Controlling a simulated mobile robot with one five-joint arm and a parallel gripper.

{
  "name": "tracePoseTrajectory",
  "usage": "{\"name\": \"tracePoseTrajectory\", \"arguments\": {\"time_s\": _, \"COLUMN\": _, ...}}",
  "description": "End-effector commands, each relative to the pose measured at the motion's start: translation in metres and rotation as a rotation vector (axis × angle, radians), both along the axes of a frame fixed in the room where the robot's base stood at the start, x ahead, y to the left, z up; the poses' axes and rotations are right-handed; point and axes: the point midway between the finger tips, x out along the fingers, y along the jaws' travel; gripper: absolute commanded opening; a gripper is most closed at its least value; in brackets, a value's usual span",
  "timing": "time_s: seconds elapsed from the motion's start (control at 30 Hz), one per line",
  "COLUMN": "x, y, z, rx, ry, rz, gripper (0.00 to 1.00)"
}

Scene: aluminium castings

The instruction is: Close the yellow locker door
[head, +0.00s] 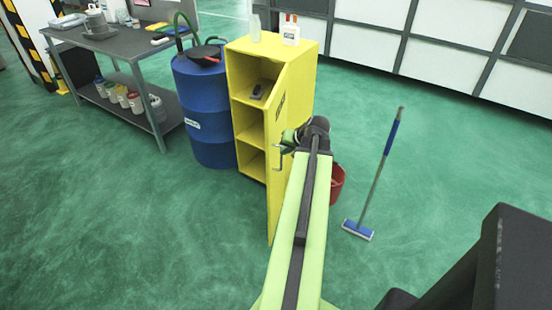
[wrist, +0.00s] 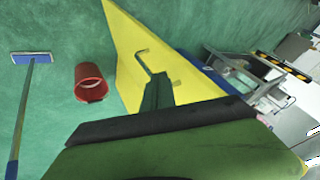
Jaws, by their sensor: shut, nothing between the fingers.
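The yellow locker (head: 242,68) stands at the top centre of the head view, with its shelves open to sight. Its yellow door (head: 273,195) is swung out toward me. A grey bar handle (head: 278,158) is on the door; the handle also shows in the wrist view (wrist: 144,61). My gripper (head: 287,147) is shut and empty close by the handle. In the wrist view its dark green fingers (wrist: 157,92) are in front of the yellow door (wrist: 130,50), near the handle's lower end; I cannot tell if they touch. My arm hides part of the door.
A blue drum (head: 203,110) stands left of the locker, beside a grey workbench (head: 110,45). Bottles (head: 290,32) stand on the locker. A red bucket (head: 337,182) and a blue squeegee (head: 358,231) are to the right. The green floor at left is clear.

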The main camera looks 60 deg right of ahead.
Motion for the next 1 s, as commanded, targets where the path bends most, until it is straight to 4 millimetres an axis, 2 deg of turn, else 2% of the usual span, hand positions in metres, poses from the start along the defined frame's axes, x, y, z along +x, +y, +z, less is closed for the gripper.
{"name": "tracePoseTrajectory", "arguments": {"time_s": 0.17, "x": -0.002, "y": -0.007, "z": -0.009, "rx": 0.001, "ry": 0.001, "rz": -0.010, "gripper": 0.00}}
{"name": "tracePoseTrajectory", "arguments": {"time_s": 0.27, "x": 0.003, "y": -0.011, "z": -0.022, "rx": 0.000, "ry": 0.001, "rz": -0.014, "gripper": 0.00}}
{"name": "tracePoseTrajectory", "arguments": {"time_s": 0.6, "x": 0.036, "y": -0.027, "z": -0.075, "rx": 0.000, "ry": 0.003, "rz": -0.020, "gripper": 0.00}}
{"name": "tracePoseTrajectory", "arguments": {"time_s": 0.73, "x": 0.043, "y": -0.030, "z": -0.082, "rx": 0.001, "ry": 0.003, "rz": -0.021, "gripper": 0.00}}
{"name": "tracePoseTrajectory", "arguments": {"time_s": 1.0, "x": 0.044, "y": -0.030, "z": -0.080, "rx": 0.001, "ry": 0.002, "rz": -0.022, "gripper": 0.00}}
